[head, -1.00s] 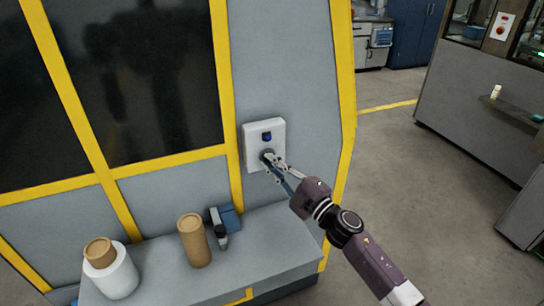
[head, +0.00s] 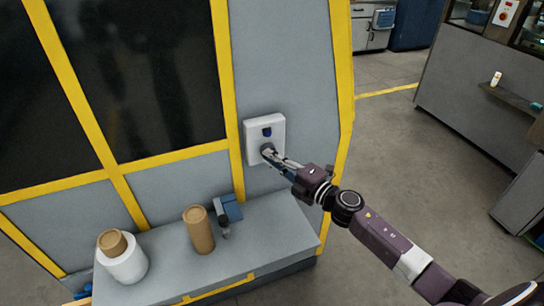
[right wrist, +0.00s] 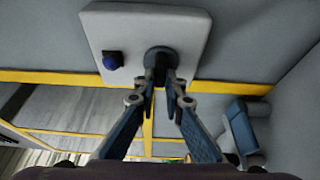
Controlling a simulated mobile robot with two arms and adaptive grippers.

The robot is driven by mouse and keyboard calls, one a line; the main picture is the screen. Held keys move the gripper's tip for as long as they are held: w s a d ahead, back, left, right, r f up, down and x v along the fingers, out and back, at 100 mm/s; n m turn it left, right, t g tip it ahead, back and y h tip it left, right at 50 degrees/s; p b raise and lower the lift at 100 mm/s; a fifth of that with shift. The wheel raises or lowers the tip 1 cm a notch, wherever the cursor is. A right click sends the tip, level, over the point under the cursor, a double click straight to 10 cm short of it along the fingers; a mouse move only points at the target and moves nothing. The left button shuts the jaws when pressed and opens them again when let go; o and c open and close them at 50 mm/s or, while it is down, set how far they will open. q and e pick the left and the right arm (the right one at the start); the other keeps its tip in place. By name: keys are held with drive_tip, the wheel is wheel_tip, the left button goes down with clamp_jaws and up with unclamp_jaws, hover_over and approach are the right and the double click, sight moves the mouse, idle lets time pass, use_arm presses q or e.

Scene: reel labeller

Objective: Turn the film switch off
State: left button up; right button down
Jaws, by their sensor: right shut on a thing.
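The film switch is a dark round knob (right wrist: 160,62) on a white panel (head: 251,143) fixed to the grey machine wall. In the right wrist view the panel (right wrist: 200,28) fills the top, with a small blue part (right wrist: 113,61) beside the knob. My right gripper (head: 270,153) is at the knob. In the right wrist view its fingertips (right wrist: 161,75) are closed on the knob, which they partly hide. The knob's exact angle cannot be told. My left gripper is not in view.
A grey ledge (head: 275,228) below the panel holds a brown cardboard tube (head: 199,231), a white roll (head: 123,265) with a brown core, and a blue-and-grey device (head: 228,210). Yellow frame bars (head: 343,70) edge the machine. Open floor lies to the right.

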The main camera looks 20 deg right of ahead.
drive_tip(key=c, duration=2)
unclamp_jaws()
drive_tip(key=v, duration=1.2)
drive_tip(key=shift+h, duration=0.3)
